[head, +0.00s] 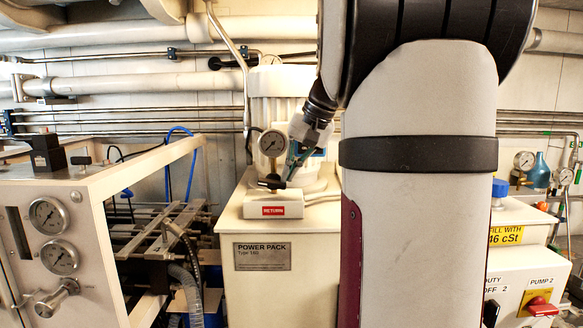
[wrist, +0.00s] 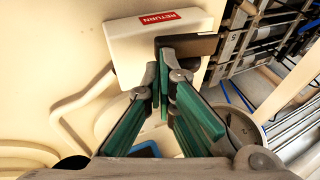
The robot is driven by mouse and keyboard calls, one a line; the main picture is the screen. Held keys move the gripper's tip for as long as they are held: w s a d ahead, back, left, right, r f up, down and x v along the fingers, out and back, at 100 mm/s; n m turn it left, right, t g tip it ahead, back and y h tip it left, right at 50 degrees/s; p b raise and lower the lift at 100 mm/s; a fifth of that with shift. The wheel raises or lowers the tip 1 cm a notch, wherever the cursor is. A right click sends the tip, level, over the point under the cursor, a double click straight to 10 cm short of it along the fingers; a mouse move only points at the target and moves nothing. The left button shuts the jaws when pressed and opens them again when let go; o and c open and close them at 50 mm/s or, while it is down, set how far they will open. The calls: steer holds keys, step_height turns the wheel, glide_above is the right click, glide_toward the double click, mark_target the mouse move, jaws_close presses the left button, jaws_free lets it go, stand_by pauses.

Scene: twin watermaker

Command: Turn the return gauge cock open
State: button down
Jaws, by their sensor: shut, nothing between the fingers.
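The return gauge (head: 272,142) is a round dial standing above a pale block with a red RETURN label (head: 274,210). Below the dial is the cock with a black handle (head: 270,183), lying roughly crosswise. My gripper (head: 291,175) comes down from the upper right, its tips close to the handle's right end. In the wrist view my green-padded fingers (wrist: 164,62) are shut and empty. Their tips are beside a dark bar (wrist: 203,44), which looks like the handle, in front of the RETURN block (wrist: 128,42). I cannot tell whether they touch it.
The power pack cabinet (head: 262,295) carries the block, with a pale ribbed motor housing (head: 262,100) behind. A gauge panel (head: 60,235) stands left; a pump switch box (head: 520,300) stands right. My arm hides much of the centre right.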

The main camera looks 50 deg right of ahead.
steer(key=shift+s+d+f+m+t+y+p, duration=0.15)
steer(key=shift+f+t+y+p, duration=0.2)
steer(key=shift+t+y, duration=0.35)
steer(key=shift+s+d+f+m+t+y+p, duration=0.2)
steer(key=shift+f+t+y, duration=0.3)
steer(key=shift+t, duration=0.4)
stand_by(1.7)
steer(key=shift+f+m+t+y+b, duration=0.25)
steer(key=shift+f+t+y+b, duration=0.25)
steer(key=shift+t+y, duration=0.6)
stand_by(2.5)
steer(key=shift+s, duration=0.1)
